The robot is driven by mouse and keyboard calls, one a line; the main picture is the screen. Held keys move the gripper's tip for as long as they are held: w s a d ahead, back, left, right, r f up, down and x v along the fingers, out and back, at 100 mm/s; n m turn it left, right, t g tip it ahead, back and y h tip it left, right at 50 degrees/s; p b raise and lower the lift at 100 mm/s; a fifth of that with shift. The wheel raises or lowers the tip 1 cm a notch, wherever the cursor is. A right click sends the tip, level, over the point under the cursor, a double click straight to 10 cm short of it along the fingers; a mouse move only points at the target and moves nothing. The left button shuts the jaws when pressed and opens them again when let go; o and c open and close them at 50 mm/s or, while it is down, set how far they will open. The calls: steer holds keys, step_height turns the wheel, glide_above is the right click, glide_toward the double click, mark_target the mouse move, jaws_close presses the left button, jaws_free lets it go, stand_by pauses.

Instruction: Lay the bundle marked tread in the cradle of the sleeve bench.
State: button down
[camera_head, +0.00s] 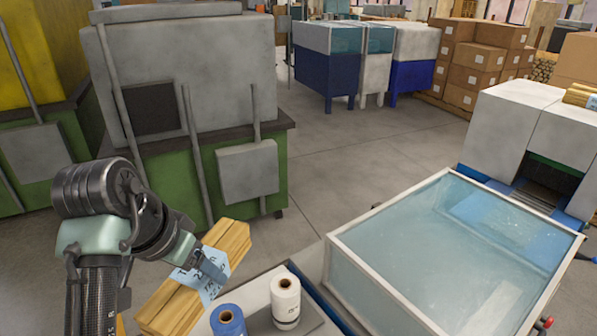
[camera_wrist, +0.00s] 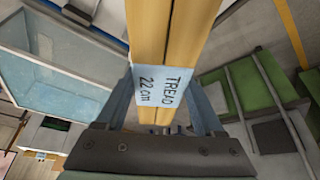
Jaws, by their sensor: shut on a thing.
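The bundle marked tread (camera_head: 231,240) is a set of long, light wooden pieces with a pale blue label. In the wrist view the label on the bundle (camera_wrist: 165,30) reads "TREAD 22 cm". My gripper (camera_head: 212,268) is shut on the bundle around the label, near its middle. The wrist view shows the fingers of my gripper (camera_wrist: 160,84) on both sides of it. The bundle is held in the air, left of a grey bench top (camera_head: 262,318). I cannot make out a cradle or tell which bench is the sleeve bench.
A white roll (camera_head: 286,300) and a blue roll (camera_head: 228,322) stand close beside the held bundle. A glass-covered machine (camera_head: 450,255) fills the right. A green-based grey machine (camera_head: 190,85) stands behind my arm. Open floor (camera_head: 340,165) lies between them.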

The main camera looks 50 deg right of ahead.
steer(key=s+f+m, duration=0.2)
steer(key=s+f, duration=0.4)
steer(key=f, duration=0.3)
steer(key=s+d+f+m+g, duration=0.1)
steer(key=s+f+m, duration=0.1)
steer(key=s+f, duration=0.5)
steer(key=s+d+f+m+g+p, duration=0.1)
steer(key=s+f, duration=0.5)
steer(key=f, duration=0.6)
steer(key=shift+s+d+f+m, duration=0.15)
steer(key=shift+s+f+m, duration=0.25)
steer(key=shift+m, duration=0.4)
steer(key=shift+f, duration=2.2)
